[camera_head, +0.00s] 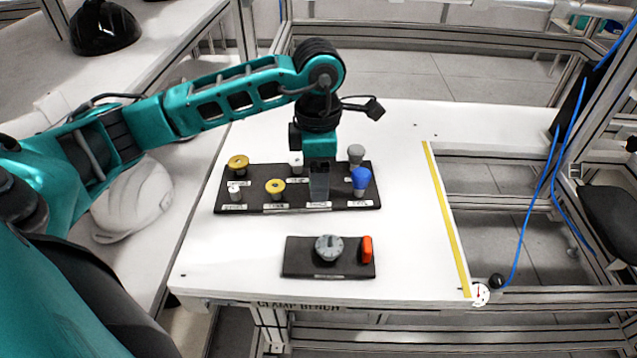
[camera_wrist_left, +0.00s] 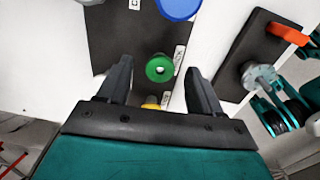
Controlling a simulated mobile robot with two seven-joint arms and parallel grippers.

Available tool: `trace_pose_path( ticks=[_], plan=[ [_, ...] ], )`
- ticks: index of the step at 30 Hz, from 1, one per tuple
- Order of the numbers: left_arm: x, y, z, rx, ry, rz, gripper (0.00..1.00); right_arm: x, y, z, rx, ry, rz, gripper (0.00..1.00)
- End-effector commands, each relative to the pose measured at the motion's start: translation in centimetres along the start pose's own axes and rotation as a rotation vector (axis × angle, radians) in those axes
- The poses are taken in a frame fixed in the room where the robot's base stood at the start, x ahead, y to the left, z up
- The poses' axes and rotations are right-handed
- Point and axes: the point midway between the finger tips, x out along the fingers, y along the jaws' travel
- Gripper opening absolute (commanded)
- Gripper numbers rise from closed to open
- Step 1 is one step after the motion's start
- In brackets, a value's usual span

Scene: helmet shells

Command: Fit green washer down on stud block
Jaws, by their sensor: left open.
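The green washer (camera_wrist_left: 160,68) shows in the left wrist view as a round ring over the black board, with a pale spot in its middle that looks like a stud top. In the head view it is hidden behind my left gripper (camera_head: 319,186). This gripper points down over the labelled black board (camera_head: 233,205). In the wrist view my left gripper (camera_wrist_left: 160,78) is open, its two fingers on either side of the washer with gaps to it. I cannot tell the height between fingertips and washer. My right gripper is not in view.
The board also bears a blue knob (camera_head: 361,181), a grey knob (camera_head: 355,154), yellow pieces (camera_head: 275,186) and a white stud (camera_head: 235,191). A smaller black plate in front carries a grey dial (camera_head: 329,247) and an orange lever (camera_head: 367,249). The white tabletop (camera_head: 410,240) is clear on the right.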

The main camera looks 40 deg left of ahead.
Motion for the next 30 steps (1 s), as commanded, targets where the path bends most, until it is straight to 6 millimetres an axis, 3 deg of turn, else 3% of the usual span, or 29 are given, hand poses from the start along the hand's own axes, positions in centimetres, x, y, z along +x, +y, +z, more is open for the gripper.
trace_pose_path(
  ticks=[28,30],
  plan=[
    [0.45,0.00,0.00,-0.001,0.000,0.000,0.65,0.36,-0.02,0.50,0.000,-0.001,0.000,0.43],
    [0.44,0.00,0.00,-0.001,0.000,0.000,0.61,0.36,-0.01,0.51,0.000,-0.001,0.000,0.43]
  ],
)
